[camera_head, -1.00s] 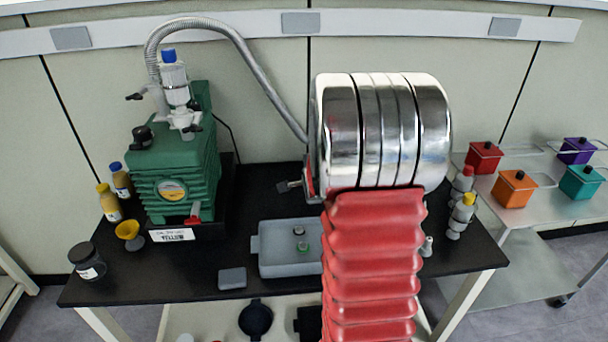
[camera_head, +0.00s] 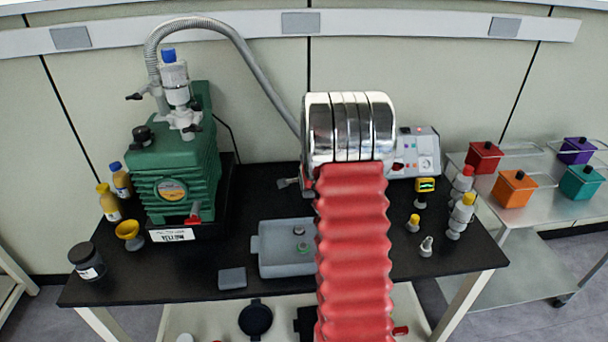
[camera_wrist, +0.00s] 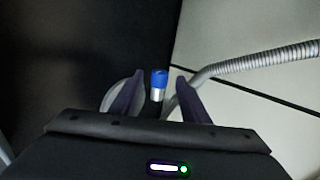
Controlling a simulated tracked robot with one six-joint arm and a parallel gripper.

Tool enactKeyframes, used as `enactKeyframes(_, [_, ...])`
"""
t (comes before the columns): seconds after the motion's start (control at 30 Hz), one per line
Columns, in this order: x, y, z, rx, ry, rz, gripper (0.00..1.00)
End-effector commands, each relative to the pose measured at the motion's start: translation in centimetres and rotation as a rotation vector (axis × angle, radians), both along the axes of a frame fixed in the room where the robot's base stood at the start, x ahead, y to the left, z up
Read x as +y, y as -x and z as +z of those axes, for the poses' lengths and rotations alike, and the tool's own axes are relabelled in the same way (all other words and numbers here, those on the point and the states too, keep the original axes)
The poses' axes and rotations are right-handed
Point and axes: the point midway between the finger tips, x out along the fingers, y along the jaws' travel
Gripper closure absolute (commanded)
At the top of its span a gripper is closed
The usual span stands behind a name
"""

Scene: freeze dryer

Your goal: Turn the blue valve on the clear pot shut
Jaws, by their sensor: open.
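In the wrist view, my gripper (camera_wrist: 157,83) is open, one dark finger on each side of a blue-topped valve (camera_wrist: 159,79) with a silvery lower part. The valve shows in the gap between the fingertips; I cannot tell how far ahead it is, and no contact is visible. A pale rounded form (camera_wrist: 116,96), perhaps the clear pot, is partly hidden behind the left finger. In the head view, my red-sleeved arm hides my gripper, and no clear pot with a blue valve can be made out.
A green pump (camera_head: 175,180) with a blue-capped fitting (camera_head: 172,75) stands at left on the black table (camera_head: 215,262). A grey hose (camera_head: 240,55) runs from it behind my arm. A grey tray (camera_head: 275,262) and small fittings (camera_head: 426,246) flank my arm. Coloured boxes (camera_head: 514,189) stand on a cart at right.

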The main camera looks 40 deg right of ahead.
Motion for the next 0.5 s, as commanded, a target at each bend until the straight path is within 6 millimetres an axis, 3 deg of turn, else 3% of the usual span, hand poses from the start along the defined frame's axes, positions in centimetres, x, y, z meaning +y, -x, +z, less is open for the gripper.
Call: enactKeyframes(0.5, [-0.81,-1.23,-1.02,0.0,0.0,0.0,0.58])
